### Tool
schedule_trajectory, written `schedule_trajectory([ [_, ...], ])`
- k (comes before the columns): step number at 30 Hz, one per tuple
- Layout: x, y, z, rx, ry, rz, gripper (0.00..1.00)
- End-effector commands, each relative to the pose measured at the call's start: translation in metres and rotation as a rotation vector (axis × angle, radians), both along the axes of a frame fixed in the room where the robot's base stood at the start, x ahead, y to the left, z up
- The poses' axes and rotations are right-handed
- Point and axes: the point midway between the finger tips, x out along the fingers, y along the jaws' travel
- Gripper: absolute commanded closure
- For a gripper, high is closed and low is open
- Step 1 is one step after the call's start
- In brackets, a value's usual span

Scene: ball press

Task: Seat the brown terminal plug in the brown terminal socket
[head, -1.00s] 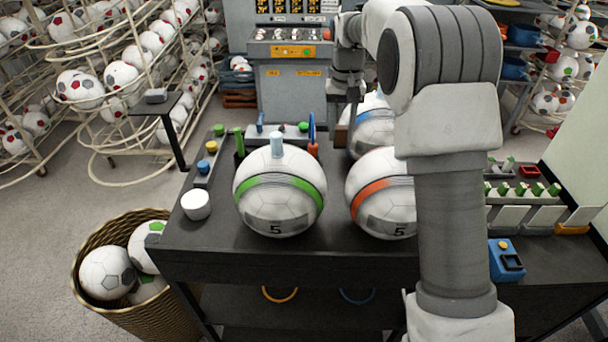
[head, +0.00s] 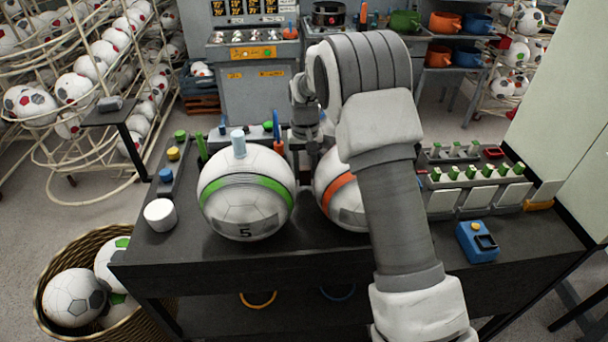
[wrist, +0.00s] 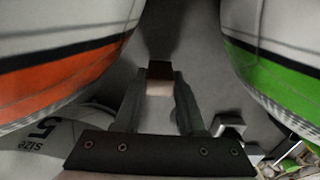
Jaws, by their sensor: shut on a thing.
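My gripper (head: 306,164) points down between the green-striped ball and the orange-striped ball in the head view. In the wrist view my gripper (wrist: 160,90) is shut on a small block, brown on top and paler pinkish below, which I take for the brown terminal plug (wrist: 159,71). The plug sits between the fingertips; its lower end cannot be made out against the dark surface. In the head view the plug is hidden by the balls and my arm. I cannot pick out the brown terminal socket in either view.
The green-striped ball (head: 246,207) and the orange-striped ball (head: 338,192) stand close on either side of my gripper. A blue box (head: 477,241) is at right on the black table (head: 290,258).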

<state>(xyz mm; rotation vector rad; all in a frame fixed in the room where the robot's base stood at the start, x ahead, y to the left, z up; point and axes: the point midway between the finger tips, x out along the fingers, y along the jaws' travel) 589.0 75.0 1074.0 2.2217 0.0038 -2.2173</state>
Motion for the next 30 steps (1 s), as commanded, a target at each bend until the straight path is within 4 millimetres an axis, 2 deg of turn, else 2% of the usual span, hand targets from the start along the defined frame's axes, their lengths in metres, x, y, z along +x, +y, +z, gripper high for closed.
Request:
schedule_trajectory([
  [4, 0.0, 0.0, -0.019, 0.0, 0.003, 0.0, 1.0],
  [15, 0.0, 0.0, -0.025, 0.0, 0.001, 0.0, 1.0],
  [16, 0.0, 0.0, -0.024, 0.0, 0.0, 0.0, 0.55],
  [20, 0.0, 0.0, -0.024, 0.0, 0.001, 0.0, 0.32],
  [30, 0.0, 0.0, -0.021, 0.0, 0.001, 0.0, 0.31],
])
